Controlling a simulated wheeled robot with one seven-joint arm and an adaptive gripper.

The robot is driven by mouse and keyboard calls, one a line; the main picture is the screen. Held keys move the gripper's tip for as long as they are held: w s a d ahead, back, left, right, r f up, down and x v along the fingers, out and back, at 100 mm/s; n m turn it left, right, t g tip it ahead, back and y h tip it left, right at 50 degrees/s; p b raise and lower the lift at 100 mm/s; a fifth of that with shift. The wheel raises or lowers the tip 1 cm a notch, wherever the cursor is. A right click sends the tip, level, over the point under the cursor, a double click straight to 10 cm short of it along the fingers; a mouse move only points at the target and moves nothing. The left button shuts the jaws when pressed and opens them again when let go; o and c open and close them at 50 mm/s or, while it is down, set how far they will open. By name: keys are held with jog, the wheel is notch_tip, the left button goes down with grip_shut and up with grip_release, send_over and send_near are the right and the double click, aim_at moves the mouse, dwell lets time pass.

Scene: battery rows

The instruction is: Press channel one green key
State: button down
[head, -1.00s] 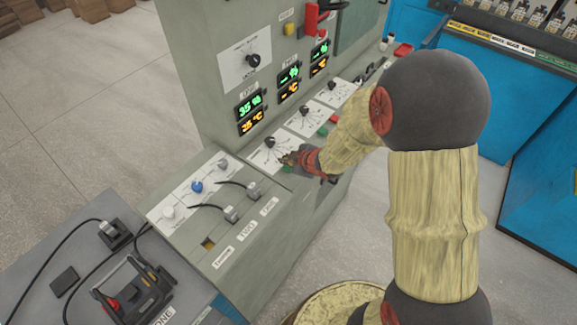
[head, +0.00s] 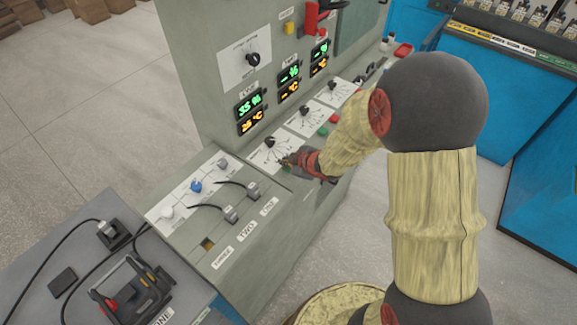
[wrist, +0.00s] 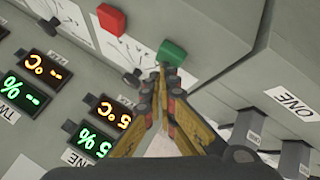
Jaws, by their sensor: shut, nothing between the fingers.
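The green key (wrist: 172,52) is a small raised block on the sloping grey panel, just past my fingertips in the wrist view. In the head view only a bit of green (head: 287,168) shows beside my gripper (head: 291,161), near the nearest dial (head: 270,141). My gripper also shows in the wrist view (wrist: 158,82), with its fingers together and nothing between them. The tips lie close to the key's near edge; I cannot tell whether they touch it. A red key (wrist: 110,18) sits to its left in the wrist view.
A black knob (wrist: 132,78) is close left of my fingers. Lit displays (head: 250,113) stand on the upright panel behind. More red and green keys (head: 323,131) lie farther along the console. A lower box with plugged cables (head: 232,214) is at the near left.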

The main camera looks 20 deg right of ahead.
jog(key=shift+f, duration=0.25)
jog(key=shift+r, duration=0.1)
dwell(0.4)
jog(key=shift+r+p, duration=0.65)
jog(key=shift+r, duration=0.1)
notch_tip(320, 180, up, 5)
jog(key=p, duration=0.5)
jog(key=shift+r, duration=0.1)
dwell(0.6)
